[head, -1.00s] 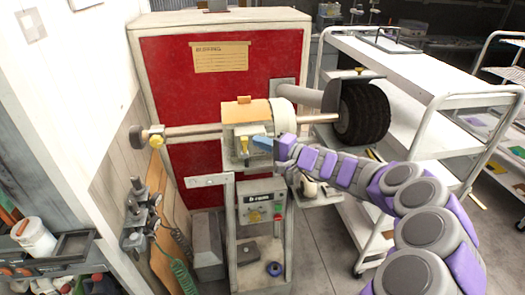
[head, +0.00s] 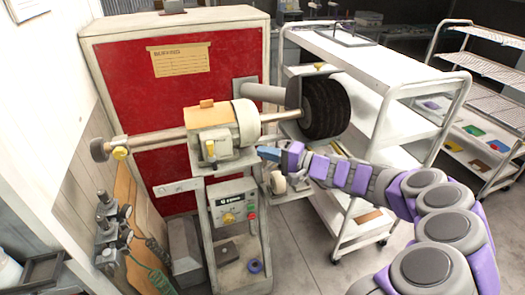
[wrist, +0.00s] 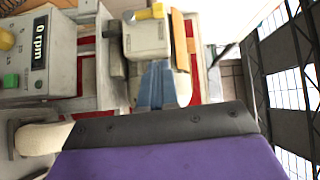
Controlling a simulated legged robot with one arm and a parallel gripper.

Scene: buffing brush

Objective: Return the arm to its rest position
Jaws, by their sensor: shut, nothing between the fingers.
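My arm, purple and grey, reaches in from the lower right in the head view. My gripper (head: 268,153) has blue fingers that are shut and empty. It is in front of the buffing machine's motor housing (head: 213,145), at its lower right side. In the wrist view the blue fingers (wrist: 158,85) point at the machine's pale housing (wrist: 146,38). I cannot tell whether they touch it. The black buffing brush (head: 325,107) is on the right end of the machine's shaft. The control box (head: 231,205) below carries a display that reads 0 rpm in the wrist view (wrist: 39,46).
A red-fronted cabinet (head: 140,85) stands behind the machine. A white shelf cart (head: 400,75) is close behind my arm, and a wire rack (head: 485,70) stands further right. Clamps and hoses (head: 108,230) are at the lower left. Grey floor (head: 310,260) is open at lower centre.

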